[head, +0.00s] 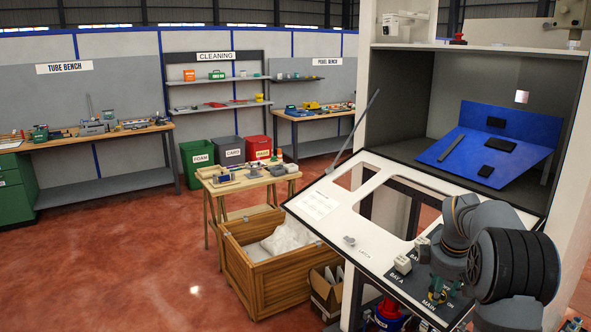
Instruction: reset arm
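My arm is folded at the lower right of the head view, its dark ribbed links in front of the white dispenser panel (345,219). The arm's end is turned away or hidden behind its own links, so I cannot make out my gripper's fingers or anything held in them. The panel is tilted out from the cabinet below an open bay. It carries a printed label sheet (318,205), a small grey latch part (349,240) and a dark plate marked BAY A and MAIN (421,285), partly covered by my arm.
A blue tilted board (477,148) with dark parts sits inside the cabinet bay. A thin rod (356,128) rises by the panel's left edge. A wooden crate (266,281) and a small wooden table (217,188) stand left of it. Open red floor (110,255) lies further left.

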